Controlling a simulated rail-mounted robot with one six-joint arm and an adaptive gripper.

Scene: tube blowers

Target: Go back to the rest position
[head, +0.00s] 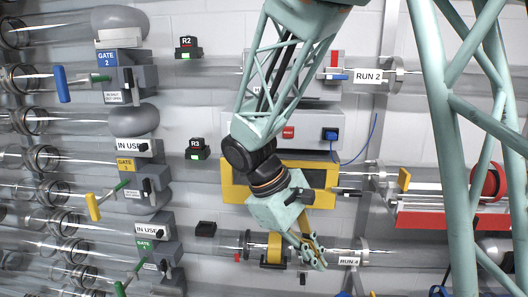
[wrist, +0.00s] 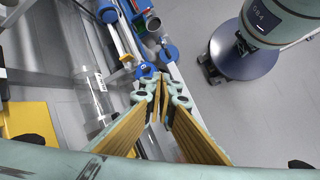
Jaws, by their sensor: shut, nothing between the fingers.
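My gripper (head: 316,262) hangs at the end of my pale green arm, low in the middle of the head view. It points down and to the right, in front of the wall of tubes near the RUN 4 label (head: 349,261). In the wrist view my gripper (wrist: 161,88) shows two fingers with tan pads, their tips together. Nothing is held between them. The floor and blue fittings lie beyond the tips.
A yellow-framed panel (head: 233,193) is behind my wrist. Gate units (head: 144,80) and clear tubes fill the left. A red tray (head: 450,219) is at right. In the wrist view, a round-based canister (wrist: 262,25) stands on open grey floor (wrist: 250,120).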

